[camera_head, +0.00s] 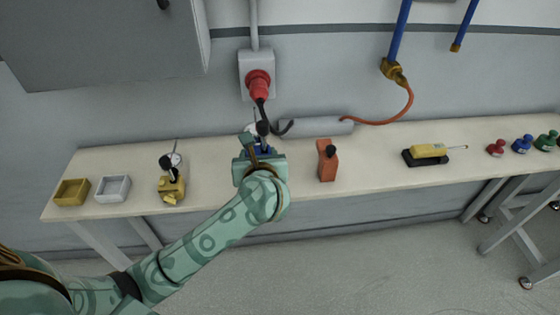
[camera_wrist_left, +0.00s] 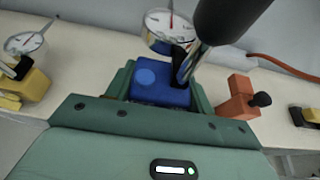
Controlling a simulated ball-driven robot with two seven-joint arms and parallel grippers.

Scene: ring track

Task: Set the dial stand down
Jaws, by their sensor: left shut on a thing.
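The blue dial stand (camera_wrist_left: 155,94) has a block base, a dark post and a round white dial (camera_wrist_left: 168,30). My left gripper (camera_wrist_left: 161,90) is shut on its blue base, with a green finger on each side. In the head view my left gripper (camera_head: 260,160) is over the middle of the bench, and only a little of the blue base (camera_head: 265,150) shows past it. I cannot tell whether the base touches the bench top. A second, yellow dial stand (camera_head: 171,190) stands on the bench to the left. My right gripper is not in view.
The bench (camera_head: 385,165) runs along the wall. An orange block (camera_head: 327,160) stands right of my gripper. A grey cylinder (camera_head: 315,126) lies behind. Yellow (camera_head: 71,192) and grey (camera_head: 113,188) trays sit left. A yellow tool (camera_head: 428,151) lies right. Bench is bare between the yellow stand and my gripper.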

